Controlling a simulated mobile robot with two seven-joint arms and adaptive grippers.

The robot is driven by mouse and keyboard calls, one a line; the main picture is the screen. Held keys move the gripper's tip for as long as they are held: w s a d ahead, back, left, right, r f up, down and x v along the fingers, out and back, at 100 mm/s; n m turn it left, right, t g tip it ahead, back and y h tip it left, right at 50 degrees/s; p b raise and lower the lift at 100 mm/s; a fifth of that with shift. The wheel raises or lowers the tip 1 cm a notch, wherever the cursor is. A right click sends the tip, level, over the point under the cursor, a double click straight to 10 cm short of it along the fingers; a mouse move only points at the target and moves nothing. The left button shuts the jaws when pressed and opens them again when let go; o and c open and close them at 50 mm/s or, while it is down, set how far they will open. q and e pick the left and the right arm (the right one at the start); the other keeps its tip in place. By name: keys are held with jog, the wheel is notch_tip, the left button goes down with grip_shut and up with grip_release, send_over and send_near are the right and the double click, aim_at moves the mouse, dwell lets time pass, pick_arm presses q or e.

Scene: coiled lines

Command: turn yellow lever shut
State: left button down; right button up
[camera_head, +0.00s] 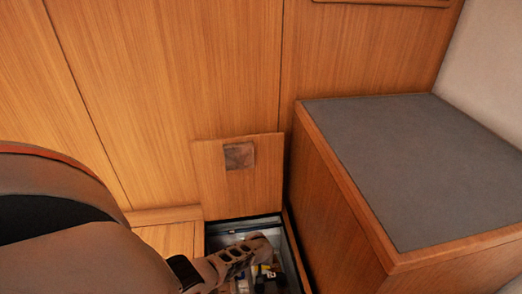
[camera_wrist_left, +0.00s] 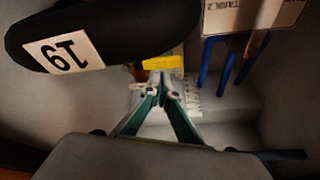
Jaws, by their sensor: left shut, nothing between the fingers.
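The yellow lever (camera_wrist_left: 162,62) shows in the left wrist view as a short yellow bar just beyond my left gripper's fingertips. Its right end is near a blue pipe. My left gripper (camera_wrist_left: 163,88) is shut, its green-sided fingers together and empty. I cannot tell whether the fingertips touch the lever. In the head view my left arm comes in from the left and my left gripper (camera_head: 262,246) reaches down into an open floor compartment (camera_head: 286,262). The lever cannot be made out clearly there. My right gripper is not in view.
In the left wrist view a black rounded body with a label reading 19 (camera_wrist_left: 63,56) is at upper left. A TANK 2 sign (camera_wrist_left: 252,14) and blue pipes (camera_wrist_left: 208,60) are at upper right. The raised hatch lid (camera_head: 240,190) stands behind the opening; a grey-topped wooden bench (camera_head: 415,165) is right.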

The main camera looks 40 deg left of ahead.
pick_arm(q)
jog(key=v, duration=0.9)
jog(key=shift+r, duration=0.45)
jog(key=shift+w+a, duration=0.15)
jog(key=shift+w, duration=0.05)
